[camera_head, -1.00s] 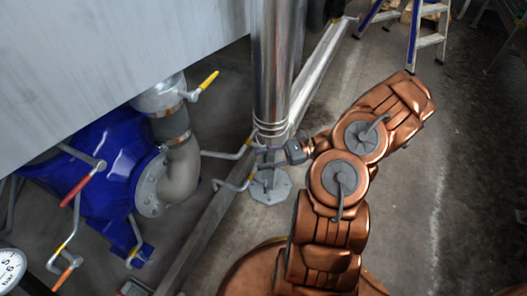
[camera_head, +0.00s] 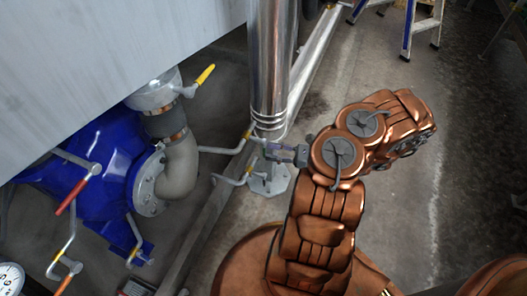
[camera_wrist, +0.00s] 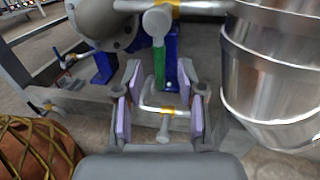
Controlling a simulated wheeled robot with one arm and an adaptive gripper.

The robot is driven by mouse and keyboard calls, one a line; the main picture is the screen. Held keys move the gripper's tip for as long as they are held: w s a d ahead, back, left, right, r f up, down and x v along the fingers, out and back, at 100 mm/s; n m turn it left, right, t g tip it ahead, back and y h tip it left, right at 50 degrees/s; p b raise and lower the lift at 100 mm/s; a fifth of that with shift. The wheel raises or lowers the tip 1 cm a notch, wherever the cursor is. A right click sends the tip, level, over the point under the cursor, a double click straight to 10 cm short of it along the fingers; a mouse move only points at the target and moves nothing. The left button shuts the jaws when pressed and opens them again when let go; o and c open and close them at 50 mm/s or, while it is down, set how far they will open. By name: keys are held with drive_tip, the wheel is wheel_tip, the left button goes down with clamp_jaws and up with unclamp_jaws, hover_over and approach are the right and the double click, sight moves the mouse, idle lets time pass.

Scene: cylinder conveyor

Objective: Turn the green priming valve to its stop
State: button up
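The green handle (camera_wrist: 159,66) shows in the wrist view, hanging below a round grey knob (camera_wrist: 157,20). It lies ahead of my gripper, between the two fingertips as seen from the wrist; I cannot tell whether they touch it. My gripper (camera_wrist: 160,78) is open, its purple-padded fingers well apart. A grey bent lever with a yellow band (camera_wrist: 166,110) also shows between the fingers. In the head view my gripper (camera_head: 272,150) is beside the foot of the steel column, close to the bent levers. I make out no green handle in that view.
A shiny steel column (camera_head: 271,70) stands close to my gripper, on the right in the wrist view (camera_wrist: 270,80). A blue pump body (camera_head: 100,165) with red- and yellow-tipped levers is at left.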

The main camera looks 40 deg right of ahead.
sight(264, 151)
drive_tip(key=shift+b+x, duration=0.35)
drive_tip(key=shift+x, duration=1.35)
clamp_jaws()
